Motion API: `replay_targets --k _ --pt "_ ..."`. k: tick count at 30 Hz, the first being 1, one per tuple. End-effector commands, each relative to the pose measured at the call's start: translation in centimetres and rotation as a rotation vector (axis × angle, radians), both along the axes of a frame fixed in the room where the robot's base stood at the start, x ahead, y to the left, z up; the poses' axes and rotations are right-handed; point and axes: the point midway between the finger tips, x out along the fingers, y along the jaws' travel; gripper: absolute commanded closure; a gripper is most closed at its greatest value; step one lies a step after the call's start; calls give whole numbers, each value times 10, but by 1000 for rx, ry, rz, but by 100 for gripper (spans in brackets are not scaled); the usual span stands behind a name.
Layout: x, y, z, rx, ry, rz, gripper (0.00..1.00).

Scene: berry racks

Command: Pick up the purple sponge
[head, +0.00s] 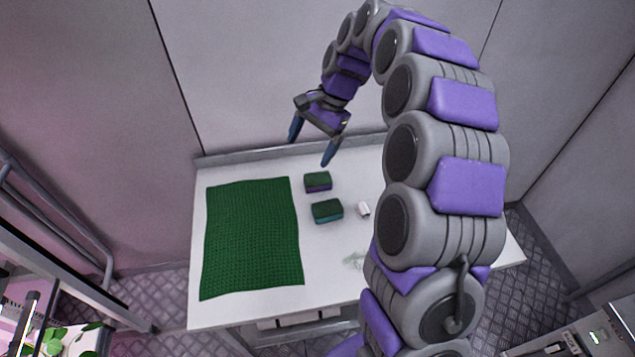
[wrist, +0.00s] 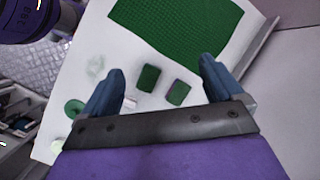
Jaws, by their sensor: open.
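The purple sponge (head: 318,184) lies flat on the white table, with a dark green top and a purple side. It also shows in the wrist view (wrist: 178,92), right of a second sponge. That second sponge (head: 327,211), green-topped with a teal side, lies just in front of it in the head view and also shows in the wrist view (wrist: 149,78). My gripper (head: 310,151) is open and empty above the table's back edge, fingers pointing down. In the wrist view its two fingers (wrist: 161,68) stand wide apart, with both sponges showing between them.
A green mat (head: 253,238) covers the table's left part. A small white object (head: 363,209) lies right of the sponges. The wall (head: 270,80) rises behind the table (head: 325,262). A round green item (wrist: 74,108) lies on the table in the wrist view.

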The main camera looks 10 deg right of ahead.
Motion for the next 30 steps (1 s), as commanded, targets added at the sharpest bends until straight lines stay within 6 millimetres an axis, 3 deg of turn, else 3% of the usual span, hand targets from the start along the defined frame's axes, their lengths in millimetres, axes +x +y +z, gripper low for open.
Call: replay_targets --k 6,15,24,30 --pt "62 -24 -40 13 66 -213 6" --pt "125 -74 -105 -13 145 -512 6" --pt "148 -110 -146 -55 186 -691 6" --pt "150 -111 -156 -59 190 -709 6"
